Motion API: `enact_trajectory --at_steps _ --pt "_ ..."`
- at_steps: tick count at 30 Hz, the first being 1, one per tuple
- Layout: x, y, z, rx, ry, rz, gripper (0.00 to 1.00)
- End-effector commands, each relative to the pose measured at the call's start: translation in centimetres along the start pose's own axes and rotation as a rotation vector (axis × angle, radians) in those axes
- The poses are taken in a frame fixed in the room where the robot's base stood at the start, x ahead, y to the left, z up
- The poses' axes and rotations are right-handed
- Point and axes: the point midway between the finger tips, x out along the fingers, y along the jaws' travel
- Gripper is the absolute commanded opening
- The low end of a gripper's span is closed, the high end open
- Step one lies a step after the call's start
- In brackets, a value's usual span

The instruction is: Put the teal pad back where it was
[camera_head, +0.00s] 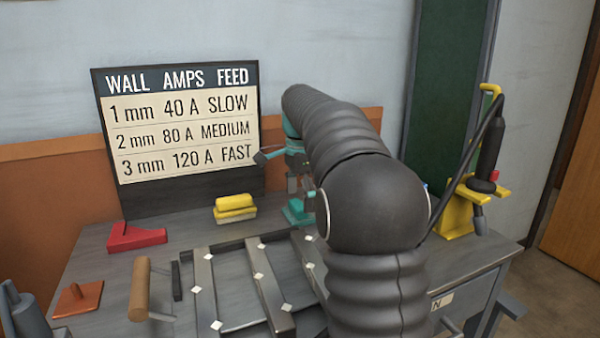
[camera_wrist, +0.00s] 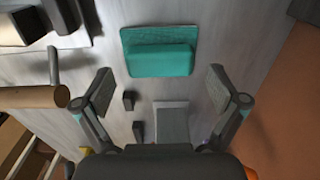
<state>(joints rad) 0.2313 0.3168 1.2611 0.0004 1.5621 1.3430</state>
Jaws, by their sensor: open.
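The teal pad (camera_head: 297,214) sits on the grey workbench, just below my gripper in the head view and partly hidden by my arm. In the wrist view the teal pad (camera_wrist: 160,58) is a flat base with a raised block on it, lying ahead of the fingertips. My gripper (camera_wrist: 160,88) is open, with its fingers apart and nothing between them at their height. In the head view my gripper (camera_head: 292,184) hangs above the pad, apart from it as far as I can tell, and is largely hidden by the arm.
A yellow pad (camera_head: 235,208), a red angled block (camera_head: 136,236) and metal bars (camera_head: 262,280) are on the bench. A chart board (camera_head: 180,140) stands behind. A yellow torch stand (camera_head: 458,215) is right. A grey block (camera_wrist: 172,124) and a wooden cylinder (camera_wrist: 30,97) show in the wrist view.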

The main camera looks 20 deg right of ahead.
Motion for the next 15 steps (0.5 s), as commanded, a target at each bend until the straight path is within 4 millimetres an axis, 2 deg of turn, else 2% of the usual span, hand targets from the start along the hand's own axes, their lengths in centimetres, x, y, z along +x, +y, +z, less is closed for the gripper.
enact_trajectory --at_steps 7,15 --pt "-5.2 -0.1 0.0 0.0 0.001 -0.004 0.96" --pt "-9.0 -0.1 0.0 0.0 0.0 -0.002 0.96"
